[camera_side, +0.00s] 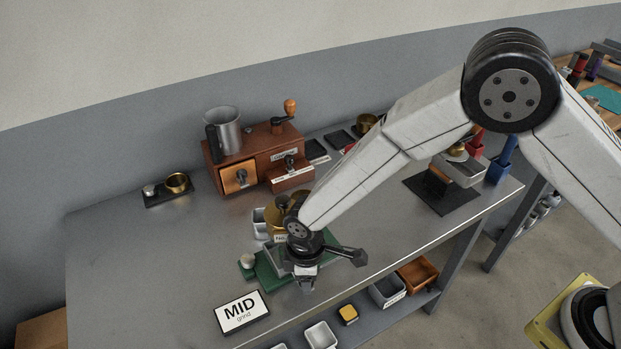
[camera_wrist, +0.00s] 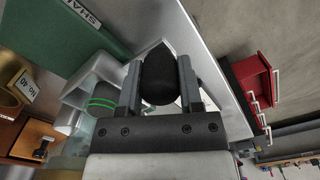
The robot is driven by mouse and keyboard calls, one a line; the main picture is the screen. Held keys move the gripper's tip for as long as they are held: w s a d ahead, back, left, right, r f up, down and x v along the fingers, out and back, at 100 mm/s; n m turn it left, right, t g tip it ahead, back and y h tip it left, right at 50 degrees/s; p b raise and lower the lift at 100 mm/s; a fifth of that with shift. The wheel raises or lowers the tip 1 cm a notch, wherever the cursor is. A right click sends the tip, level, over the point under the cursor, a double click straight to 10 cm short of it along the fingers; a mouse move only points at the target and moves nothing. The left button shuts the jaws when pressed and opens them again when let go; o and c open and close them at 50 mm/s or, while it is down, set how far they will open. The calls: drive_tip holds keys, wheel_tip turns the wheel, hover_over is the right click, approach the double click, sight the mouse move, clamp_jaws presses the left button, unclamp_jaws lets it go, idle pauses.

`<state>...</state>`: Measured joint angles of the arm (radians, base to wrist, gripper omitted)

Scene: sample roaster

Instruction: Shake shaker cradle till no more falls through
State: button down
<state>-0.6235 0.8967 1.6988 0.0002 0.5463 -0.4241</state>
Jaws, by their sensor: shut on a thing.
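The shaker has a green base (camera_side: 262,272), partly hidden under my wrist. In the wrist view the green surface (camera_wrist: 45,35) carries a label of which "SHA" can be read. My gripper (camera_side: 307,285) is low over the shaker near the table's front edge. In the wrist view it is shut on a black rounded handle (camera_wrist: 158,78), which lies between the two fingers. The cradle itself is mostly hidden by my arm. A brass sieve (camera_side: 273,225) stands behind the shaker; its "No. 40" label shows in the wrist view (camera_wrist: 25,85). Any grounds falling cannot be seen.
A wooden grinder (camera_side: 235,165) with a metal cup (camera_side: 222,130) stands behind. Trays and bins (camera_side: 388,291) sit on the shelf below the front edge.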

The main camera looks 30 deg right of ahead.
drive_tip(key=shift+a, duration=0.35)
drive_tip(key=shift+d, duration=0.15)
